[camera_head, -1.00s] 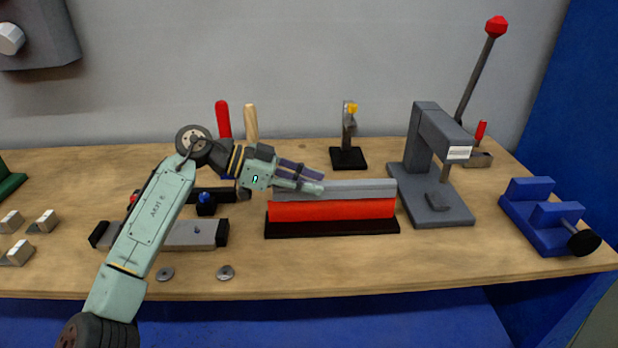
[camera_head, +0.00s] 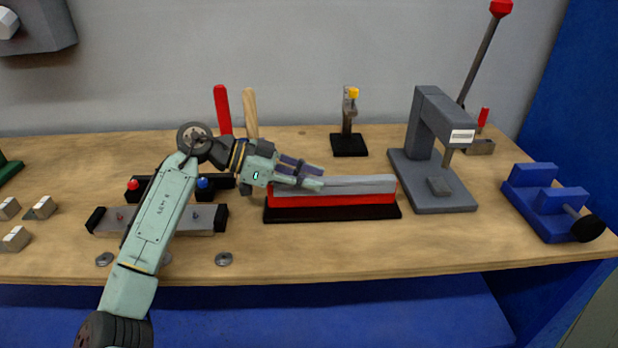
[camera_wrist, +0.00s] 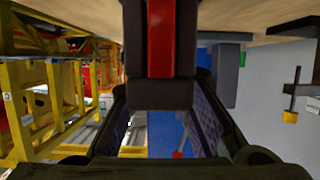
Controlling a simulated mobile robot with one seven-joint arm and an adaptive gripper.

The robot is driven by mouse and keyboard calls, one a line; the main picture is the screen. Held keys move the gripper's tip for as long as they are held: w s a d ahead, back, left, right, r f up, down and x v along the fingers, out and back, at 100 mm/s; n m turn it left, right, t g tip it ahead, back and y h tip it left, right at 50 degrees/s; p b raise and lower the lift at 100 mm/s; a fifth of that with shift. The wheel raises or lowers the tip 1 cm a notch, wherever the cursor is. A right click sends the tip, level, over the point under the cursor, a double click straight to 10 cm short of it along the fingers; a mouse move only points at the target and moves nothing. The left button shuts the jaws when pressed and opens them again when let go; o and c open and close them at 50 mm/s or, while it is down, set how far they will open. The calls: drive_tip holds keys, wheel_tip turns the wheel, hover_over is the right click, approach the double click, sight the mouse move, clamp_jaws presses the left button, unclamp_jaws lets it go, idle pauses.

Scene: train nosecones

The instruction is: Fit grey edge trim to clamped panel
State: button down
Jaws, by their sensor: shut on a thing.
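The red panel (camera_head: 335,200) stands upright in a long black base (camera_head: 335,213) on the bench. The grey edge trim (camera_head: 360,184) lies along the panel's top, covering its upper part; a red band shows below it. My gripper (camera_head: 312,177) is shut on the trim left of its middle, reaching in from the left; my fingers hide part of the trim. Whether the trim is fully seated cannot be told. In the wrist view my two fingers (camera_wrist: 166,125) flank a dark block, with a red strip (camera_wrist: 160,40) beyond it.
A grey press (camera_head: 435,150) stands right of the panel, close to the base's end. A blue vise (camera_head: 545,203) is farther right. A small clamp on a black foot (camera_head: 349,145) stands behind. A grey fixture (camera_head: 205,217) lies left, beneath my arm. The bench front is mostly clear.

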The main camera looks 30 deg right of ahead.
drive_tip(key=c, duration=1.4)
unclamp_jaws()
drive_tip(key=v, duration=1.2)
